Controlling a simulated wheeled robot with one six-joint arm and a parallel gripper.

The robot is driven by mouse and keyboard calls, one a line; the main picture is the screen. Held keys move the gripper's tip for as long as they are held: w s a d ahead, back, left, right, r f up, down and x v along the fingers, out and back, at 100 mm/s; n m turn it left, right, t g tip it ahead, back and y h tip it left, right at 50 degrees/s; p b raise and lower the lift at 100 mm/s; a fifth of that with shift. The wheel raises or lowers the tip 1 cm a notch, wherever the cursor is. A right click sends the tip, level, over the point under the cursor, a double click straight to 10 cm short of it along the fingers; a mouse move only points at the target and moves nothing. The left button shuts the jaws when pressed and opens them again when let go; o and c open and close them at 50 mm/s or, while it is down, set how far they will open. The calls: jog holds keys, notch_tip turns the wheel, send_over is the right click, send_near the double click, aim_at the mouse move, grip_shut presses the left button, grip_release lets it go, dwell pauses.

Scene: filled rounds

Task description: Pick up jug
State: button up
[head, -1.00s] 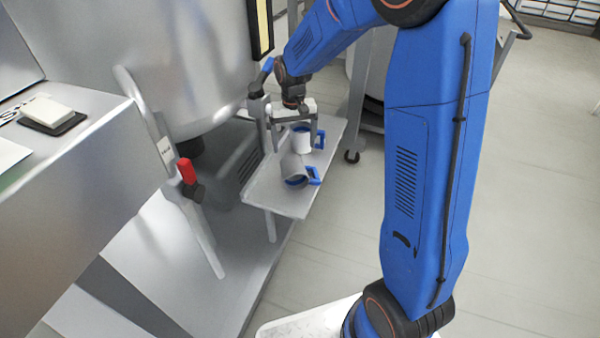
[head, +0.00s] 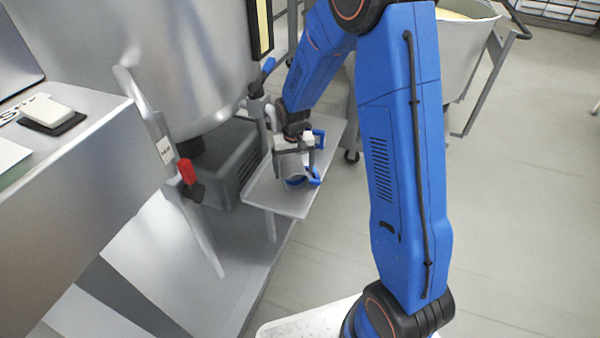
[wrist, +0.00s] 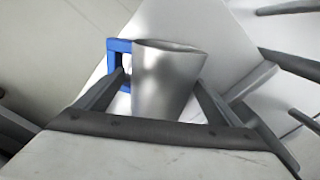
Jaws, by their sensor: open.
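In the head view a grey jug (head: 295,168) with a blue handle and blue rim lies or leans on a narrow metal shelf (head: 290,207). A second blue handle (head: 319,138) shows just behind it, its body mostly hidden by my gripper (head: 294,156). My gripper is low over the shelf, pointing down, with its fingers apart. In the wrist view a smooth grey jug (wrist: 166,80) with a blue handle (wrist: 118,62) stands between the open fingers. Contact cannot be made out. I cannot tell which of the two it is.
A large steel vessel (head: 190,60) stands just left of the shelf. A wheeled tub (head: 462,45) stands behind my arm. The floor at right (head: 530,210) is clear.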

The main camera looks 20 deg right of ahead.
jog(key=shift+f, duration=0.4)
jog(key=c, duration=1.3)
jog(key=shift+r, duration=0.1)
jog(key=shift+c, duration=0.2)
